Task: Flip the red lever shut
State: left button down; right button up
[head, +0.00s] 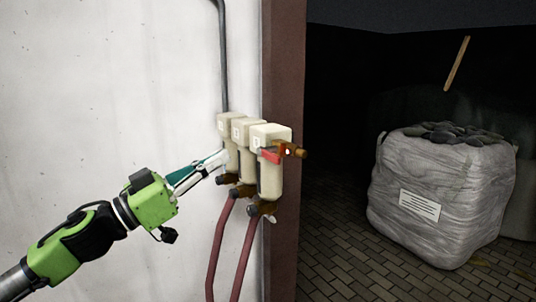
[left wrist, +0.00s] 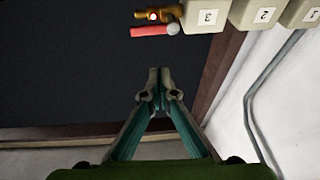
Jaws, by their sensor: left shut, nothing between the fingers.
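The red lever (head: 270,156) is on a brass valve (head: 298,152) at the front of the nearest of three cream filter housings on the wall. In the left wrist view the red lever (left wrist: 150,31) lies roughly level beside the brass fitting (left wrist: 160,14), with a grey round end at its right. My left gripper (head: 222,157) is shut and empty, left of the lever in the head view. In the left wrist view its closed fingertips (left wrist: 154,75) are apart from the lever, below it in the picture. My right gripper is not in view.
The cream housings (head: 271,178) carry labels, and the nearest reads 3 in the left wrist view (left wrist: 208,17). Dark red hoses (head: 245,262) hang below. A brown post (head: 284,60) edges the white wall. A wrapped bulk bag (head: 440,190) stands on the paved floor at right.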

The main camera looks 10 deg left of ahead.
pick_arm(q)
jog(key=shift+s+d+r+m+g+h, duration=0.4)
jog(key=shift+s+d+r, duration=0.25)
jog(key=shift+s, duration=0.2)
notch_tip(320, 180, up, 4)
jog(key=p, duration=0.7)
send_over(263, 153)
jog(key=s+d, duration=0.1)
jog(key=s, duration=0.3)
jog(key=shift+w+f+b, duration=0.1)
jog(key=shift+f+b, duration=0.4)
jog(key=shift+f, duration=1.95)
